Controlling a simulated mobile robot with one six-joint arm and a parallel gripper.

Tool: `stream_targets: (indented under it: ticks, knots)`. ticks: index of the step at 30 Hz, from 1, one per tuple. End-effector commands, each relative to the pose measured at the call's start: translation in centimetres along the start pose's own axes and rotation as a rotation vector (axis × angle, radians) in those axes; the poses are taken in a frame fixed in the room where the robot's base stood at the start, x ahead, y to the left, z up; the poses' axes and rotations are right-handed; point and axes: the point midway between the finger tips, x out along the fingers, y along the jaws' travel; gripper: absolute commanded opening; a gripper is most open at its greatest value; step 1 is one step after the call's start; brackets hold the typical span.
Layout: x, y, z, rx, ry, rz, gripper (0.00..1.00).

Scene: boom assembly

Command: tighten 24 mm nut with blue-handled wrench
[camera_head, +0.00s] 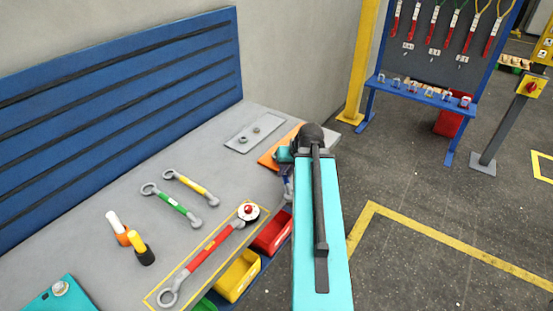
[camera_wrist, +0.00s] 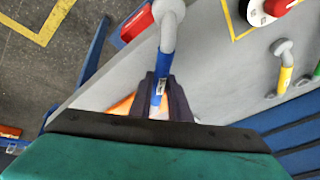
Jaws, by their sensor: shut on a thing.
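My gripper is shut on the blue-handled wrench (camera_wrist: 167,65), whose blue handle runs up between the dark fingers (camera_wrist: 160,92) in the wrist view. The wrench's grey head is near the top edge, partly cut off. In the head view my gripper (camera_head: 287,177) is at the bench's right edge, mostly hidden by my arm. Two nuts sit on a grey plate (camera_head: 238,145) at the back of the bench. Another nut or bolt head (camera_head: 60,287) is on a teal block at the lower left. I cannot tell which is 24 mm.
On the bench (camera_head: 130,265) lie green-handled (camera_head: 172,204), yellow-handled (camera_head: 192,186) and red-handled (camera_head: 208,248) wrenches. A red knob (camera_head: 248,209) is at the red wrench's far end. Red and yellow bins sit below the front edge.

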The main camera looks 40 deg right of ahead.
Motion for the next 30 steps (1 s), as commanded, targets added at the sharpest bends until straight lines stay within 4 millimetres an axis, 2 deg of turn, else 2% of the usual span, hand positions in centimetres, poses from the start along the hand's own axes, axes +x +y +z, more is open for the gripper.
stream_targets:
  ticks: [30]
  knots:
    - [-3.7, -0.8, -1.6, 0.000, 0.001, 0.000, 0.00]
